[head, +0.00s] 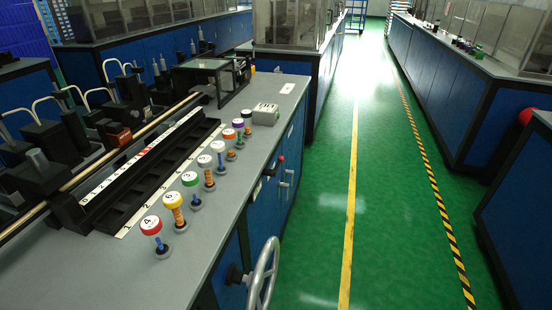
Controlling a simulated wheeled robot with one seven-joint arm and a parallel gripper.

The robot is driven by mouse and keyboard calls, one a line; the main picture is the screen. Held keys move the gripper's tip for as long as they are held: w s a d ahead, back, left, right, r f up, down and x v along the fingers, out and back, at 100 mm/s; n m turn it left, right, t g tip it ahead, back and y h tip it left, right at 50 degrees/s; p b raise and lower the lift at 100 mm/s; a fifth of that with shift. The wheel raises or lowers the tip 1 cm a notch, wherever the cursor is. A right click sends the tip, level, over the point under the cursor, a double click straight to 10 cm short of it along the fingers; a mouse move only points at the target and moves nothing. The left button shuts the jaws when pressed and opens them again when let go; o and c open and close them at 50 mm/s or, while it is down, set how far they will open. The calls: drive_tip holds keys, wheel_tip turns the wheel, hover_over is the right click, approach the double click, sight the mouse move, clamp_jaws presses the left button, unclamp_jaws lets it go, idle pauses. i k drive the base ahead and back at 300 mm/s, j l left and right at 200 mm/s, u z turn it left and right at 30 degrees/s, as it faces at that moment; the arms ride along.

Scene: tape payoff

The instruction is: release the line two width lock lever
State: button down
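Small lever-like fittings sit on the blue side of the near grey-topped bench (215,240) in the head view. One has a red tip (281,158). A silver handle (287,180) is just below it to the right. I cannot tell which fitting, if any, is the line two width lock lever, and I read no line two label. A silver handwheel (262,278) stands out from the bench side at the bottom, partly cut off. My gripper is not in view.
A row of numbered, coloured-cap posts (190,180) stands along the bench top. Behind it are a black trough (170,165) and machinery. The green floor (325,220) to the right is clear, with another blue bench (450,90) beyond.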

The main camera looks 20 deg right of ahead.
sight(278, 166)
drive_tip(key=i+l, duration=0.15)
drive_tip(key=i, duration=0.3)
drive_tip(key=i+l+u, duration=0.1)
drive_tip(key=i, duration=0.35)
drive_tip(key=i+l, duration=0.2)
drive_tip(key=i, duration=0.25)
